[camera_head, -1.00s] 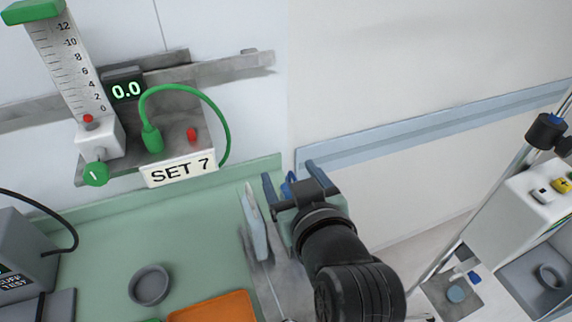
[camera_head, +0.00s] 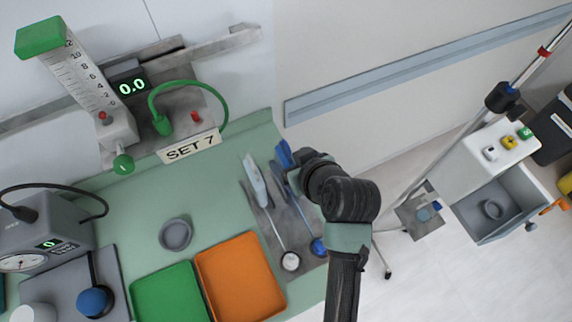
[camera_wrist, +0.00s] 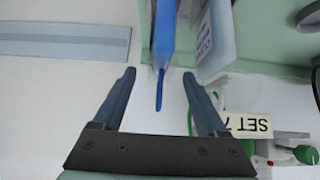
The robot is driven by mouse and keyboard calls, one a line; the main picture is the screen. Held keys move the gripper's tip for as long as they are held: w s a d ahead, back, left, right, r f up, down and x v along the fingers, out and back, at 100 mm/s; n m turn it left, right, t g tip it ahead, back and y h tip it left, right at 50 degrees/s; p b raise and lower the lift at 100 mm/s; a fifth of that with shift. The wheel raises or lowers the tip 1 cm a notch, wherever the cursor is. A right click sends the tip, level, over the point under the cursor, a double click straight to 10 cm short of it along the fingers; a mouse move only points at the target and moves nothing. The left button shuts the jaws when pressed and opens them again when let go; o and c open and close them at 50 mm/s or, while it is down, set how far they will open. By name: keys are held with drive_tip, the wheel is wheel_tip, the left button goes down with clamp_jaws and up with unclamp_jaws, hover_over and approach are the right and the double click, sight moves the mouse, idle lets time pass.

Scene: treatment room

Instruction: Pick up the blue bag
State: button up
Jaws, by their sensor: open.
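The blue bag (camera_head: 284,153) shows as a narrow blue upright piece at the right edge of the green bench, partly hidden by my gripper (camera_head: 291,174). In the wrist view the blue bag (camera_wrist: 163,38) is seen nearly edge-on, with a thin blue strip reaching down between the fingers. My gripper (camera_wrist: 160,75) is open, one finger on each side of that strip, with gaps visible on both sides. I cannot tell how deep the bag is between the fingers.
A pale bag-like piece (camera_head: 255,180) stands close beside the blue one, also in the wrist view (camera_wrist: 217,38). A grey mat (camera_head: 290,225) lies under them. Orange (camera_head: 240,275) and green (camera_head: 168,293) trays and a grey ring (camera_head: 175,234) are left. A wheeled stand (camera_head: 474,158) is right.

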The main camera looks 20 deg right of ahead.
sight(282, 154)
drive_tip(key=shift+p+x, duration=0.7)
drive_tip(key=shift+x, duration=2.7)
drive_tip(key=shift+s+f, duration=0.1)
drive_tip(key=shift+s, duration=0.05)
drive_tip(key=shift+c, duration=0.2)
clamp_jaws()
